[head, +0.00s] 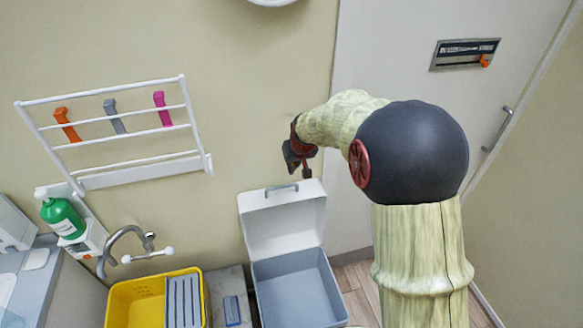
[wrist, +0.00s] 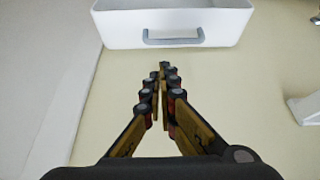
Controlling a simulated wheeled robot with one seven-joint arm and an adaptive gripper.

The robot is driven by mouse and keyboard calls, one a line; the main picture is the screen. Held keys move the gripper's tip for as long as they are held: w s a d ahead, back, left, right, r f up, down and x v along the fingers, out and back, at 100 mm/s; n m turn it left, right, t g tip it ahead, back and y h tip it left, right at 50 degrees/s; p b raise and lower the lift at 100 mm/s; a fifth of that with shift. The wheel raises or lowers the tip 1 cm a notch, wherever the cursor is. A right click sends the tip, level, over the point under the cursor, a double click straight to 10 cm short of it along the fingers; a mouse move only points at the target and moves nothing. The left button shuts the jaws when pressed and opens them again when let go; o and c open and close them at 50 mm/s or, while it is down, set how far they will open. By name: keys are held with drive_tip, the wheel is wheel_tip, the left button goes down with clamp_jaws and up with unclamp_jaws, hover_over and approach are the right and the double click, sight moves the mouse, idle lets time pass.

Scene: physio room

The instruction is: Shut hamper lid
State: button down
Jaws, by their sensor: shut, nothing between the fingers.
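The hamper (head: 297,290) stands on the floor against the wall, a white box with an empty grey-blue inside. Its white lid (head: 284,228) stands up open at the back, with a grey handle (head: 282,190) near its top edge. In the wrist view the lid (wrist: 120,30) is at the top, its handle (wrist: 173,41) facing my fingers. My gripper (head: 306,172) is shut and empty, just above the lid's top right corner in the head view. In the wrist view the closed fingertips (wrist: 163,68) are below the handle with a visible gap.
A yellow tub (head: 135,301) and a tap (head: 122,240) are left of the hamper. A white wall rack (head: 140,176) with coloured clips hangs above them; a green bottle (head: 63,218) is at far left.

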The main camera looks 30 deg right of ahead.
wheel_tip(320, 180, down, 3)
drive_tip(key=w+d, duration=0.2)
hover_over(292, 188)
wheel_tip(292, 188, down, 8)
drive_tip(key=shift+w+d+r, duration=0.1)
drive_tip(key=shift+s, duration=0.2)
